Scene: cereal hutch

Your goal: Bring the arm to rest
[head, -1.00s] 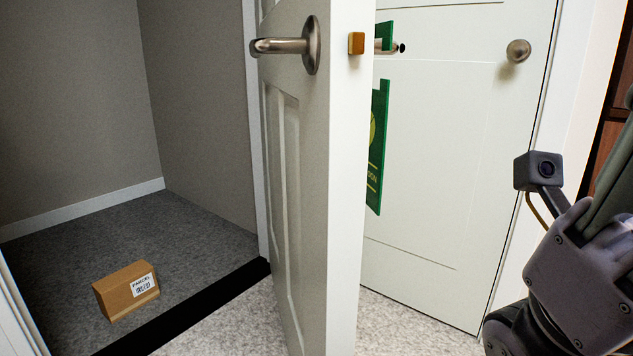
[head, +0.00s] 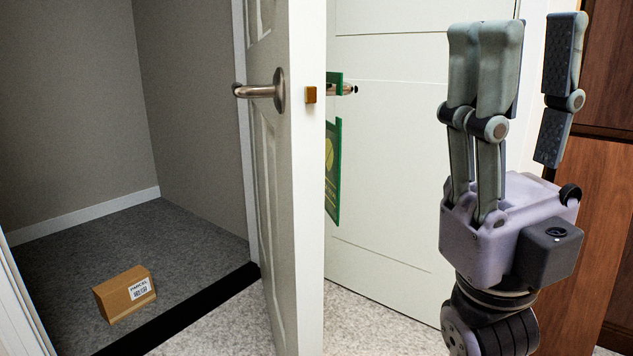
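My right gripper (head: 530,75) is raised upright at the right of the head view, its fingers pointing up. The fingers are spread apart, with nothing between them. It stands clear of the open white door (head: 292,200), to the right of it. My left gripper is not in view.
The door has a metal lever handle (head: 265,91) and stands open beside a grey-carpeted closet. A parcel (head: 122,296) lies on the closet floor. Wooden furniture (head: 588,240) stands at the far right.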

